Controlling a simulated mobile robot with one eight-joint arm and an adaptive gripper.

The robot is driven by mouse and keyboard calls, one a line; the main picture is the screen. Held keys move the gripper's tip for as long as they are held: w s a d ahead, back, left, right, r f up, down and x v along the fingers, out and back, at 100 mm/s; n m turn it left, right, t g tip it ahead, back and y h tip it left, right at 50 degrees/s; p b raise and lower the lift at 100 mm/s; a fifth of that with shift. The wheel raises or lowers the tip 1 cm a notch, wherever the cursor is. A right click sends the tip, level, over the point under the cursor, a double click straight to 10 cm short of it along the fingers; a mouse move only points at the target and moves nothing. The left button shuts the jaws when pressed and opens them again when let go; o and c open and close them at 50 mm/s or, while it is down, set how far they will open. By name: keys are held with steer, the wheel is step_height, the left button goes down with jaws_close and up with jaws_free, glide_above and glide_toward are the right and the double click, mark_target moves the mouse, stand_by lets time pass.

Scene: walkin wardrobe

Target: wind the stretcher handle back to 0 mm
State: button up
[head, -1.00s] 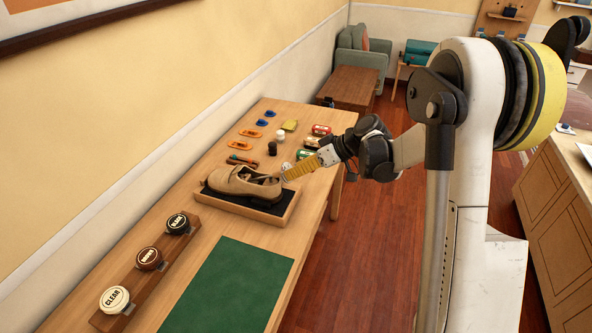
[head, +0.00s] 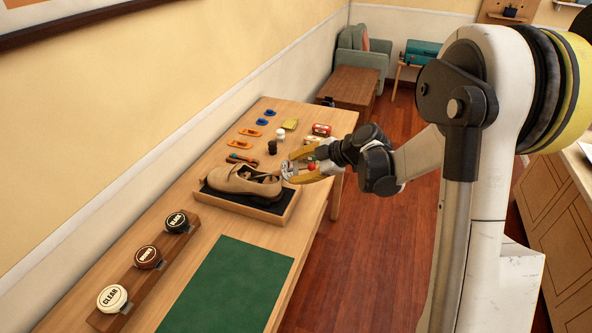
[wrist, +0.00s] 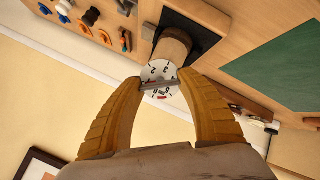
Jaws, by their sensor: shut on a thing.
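A tan shoe (head: 245,180) sits on a black mat in a low wooden tray (head: 262,217) on the bench. In the wrist view, the shoe's heel (wrist: 172,48) points at the camera. A round white dial (wrist: 158,69) with black numbers and a red mark faces my gripper, in front of the heel. The stretcher handle (wrist: 163,83), a thin grey bar, crosses the dial. My gripper (head: 290,171) has its yellow fingers at the bar's two ends; it also shows in the wrist view (wrist: 162,82). The fingers partly cover the dial, so I cannot tell its exact reading.
A green mat (head: 232,285) lies nearer on the bench. A wooden rack (head: 137,268) with black, brown and clear tins stands along the wall side. Several small tools and bottles lie beyond the tray. The floor right of the bench is clear.

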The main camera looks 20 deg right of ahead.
mark_target(296, 168)
steer(key=n+t+b, duration=0.1)
steer(key=n, duration=0.4)
steer(key=shift+f, duration=0.1)
steer(key=n+b, duration=0.1)
steer(key=n, duration=0.3)
steer(key=shift+n+t+y+b, duration=0.3)
steer(key=shift+n+t, duration=0.1)
stand_by(0.3)
steer(key=o, duration=1.2)
step_height(296, 168, up, 10)
steer(key=shift+r, duration=0.1)
